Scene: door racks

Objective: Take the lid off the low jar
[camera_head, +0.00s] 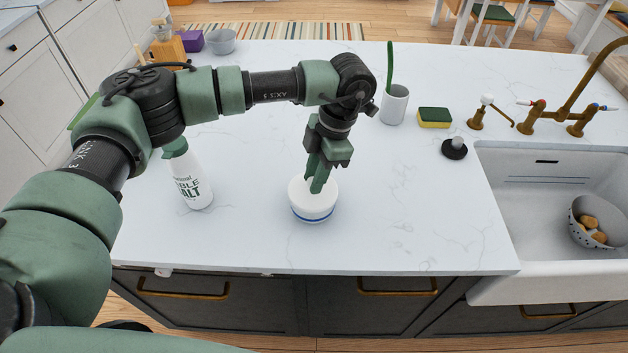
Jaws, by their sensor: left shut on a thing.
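The low jar (313,211) is white with a blue band near its base and stands upright on the white counter (250,240). Its white top, which looks like the lid (299,190), sits on the jar. My left gripper (318,188) points down from above with its green fingertips at the top of the jar. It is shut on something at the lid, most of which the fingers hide. My right gripper is not in view.
A salt bottle (192,182) stands left of the jar. A white cup (394,104), a sponge (434,117) and a black stopper (454,149) are to the right. The sink (550,190) holds a colander (580,225). Counter around the jar is free.

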